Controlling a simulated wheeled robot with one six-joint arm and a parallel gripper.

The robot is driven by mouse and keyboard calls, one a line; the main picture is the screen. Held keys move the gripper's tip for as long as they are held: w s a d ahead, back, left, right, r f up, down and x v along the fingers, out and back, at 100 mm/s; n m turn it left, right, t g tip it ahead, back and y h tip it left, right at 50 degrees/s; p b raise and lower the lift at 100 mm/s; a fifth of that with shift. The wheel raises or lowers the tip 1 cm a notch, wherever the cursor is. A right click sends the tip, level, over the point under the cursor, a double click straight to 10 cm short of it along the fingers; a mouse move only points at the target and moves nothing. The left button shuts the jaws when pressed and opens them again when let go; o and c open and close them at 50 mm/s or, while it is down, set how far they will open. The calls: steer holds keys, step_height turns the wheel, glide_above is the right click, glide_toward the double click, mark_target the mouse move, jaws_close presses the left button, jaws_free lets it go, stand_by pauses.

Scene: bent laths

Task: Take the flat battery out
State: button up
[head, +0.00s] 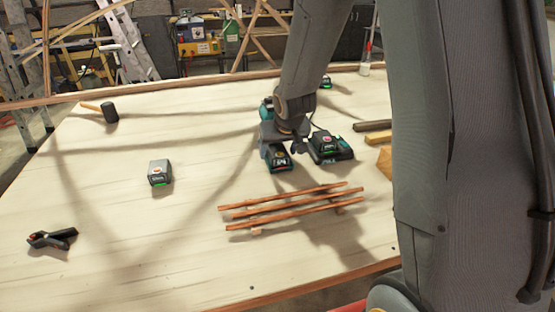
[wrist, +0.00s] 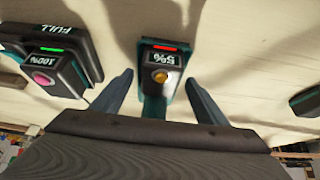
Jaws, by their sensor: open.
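The flat battery (wrist: 160,68) shows 5% and a red light in the wrist view. It has a yellow round button and sits on the foot of a teal and dark power tool (head: 266,112), where it also shows in the head view (head: 278,160). My gripper (wrist: 159,78) is open, with one finger on each side of the battery; I cannot tell whether they touch it. In the head view my gripper (head: 285,142) is over the tool and hides part of it. A charger (head: 343,155) marked FULL stands beside the tool, holding a battery (wrist: 55,70) that shows 100%.
A loose grey-topped battery (head: 160,170) lies to the left, and another small block (head: 326,82) lies at the back. Wooden laths (head: 290,208) lie in front. A mallet (head: 110,111) and a clamp (head: 52,238) are at the left. The bench's (head: 110,210) left middle is clear.

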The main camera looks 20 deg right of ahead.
steer(key=c, duration=1.4)
steer(key=shift+r, duration=0.15)
